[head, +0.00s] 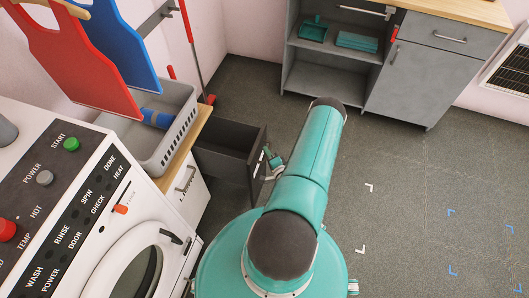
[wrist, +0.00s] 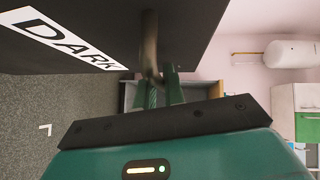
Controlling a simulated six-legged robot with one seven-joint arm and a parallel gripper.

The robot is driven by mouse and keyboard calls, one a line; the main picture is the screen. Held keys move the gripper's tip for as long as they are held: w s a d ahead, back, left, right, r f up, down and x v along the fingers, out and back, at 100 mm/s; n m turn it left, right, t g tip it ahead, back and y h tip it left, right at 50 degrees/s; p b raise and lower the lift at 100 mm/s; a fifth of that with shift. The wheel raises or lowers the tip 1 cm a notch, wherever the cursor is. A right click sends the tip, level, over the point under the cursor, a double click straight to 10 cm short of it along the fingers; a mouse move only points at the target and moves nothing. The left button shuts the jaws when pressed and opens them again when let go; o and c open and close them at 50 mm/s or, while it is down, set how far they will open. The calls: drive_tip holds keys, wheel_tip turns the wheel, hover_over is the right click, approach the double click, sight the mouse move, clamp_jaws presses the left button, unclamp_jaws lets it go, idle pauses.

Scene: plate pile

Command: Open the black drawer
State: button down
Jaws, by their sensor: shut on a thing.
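The black drawer (head: 228,140) stands pulled out from the low cabinet beside the washing machine, and its empty-looking inside shows in the head view. Its front (wrist: 190,25) carries a white label reading DARK in the wrist view. My gripper (head: 270,168) is at the outer side of the drawer front, partly hidden by my arm. In the wrist view, my gripper's green fingers (wrist: 161,80) are shut on the drawer's dark handle (wrist: 150,42).
A white washing machine (head: 70,190) stands at the left. A grey basket (head: 165,138) sits on the wooden top above the drawer. A grey cabinet (head: 420,80) stands at the back. The floor (head: 420,180) to the right is clear.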

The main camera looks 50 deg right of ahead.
drive_tip(key=shift+d, duration=0.1)
drive_tip(key=c, duration=1.5)
unclamp_jaws()
drive_tip(key=v, duration=1.4)
drive_tip(key=shift+w, duration=0.15)
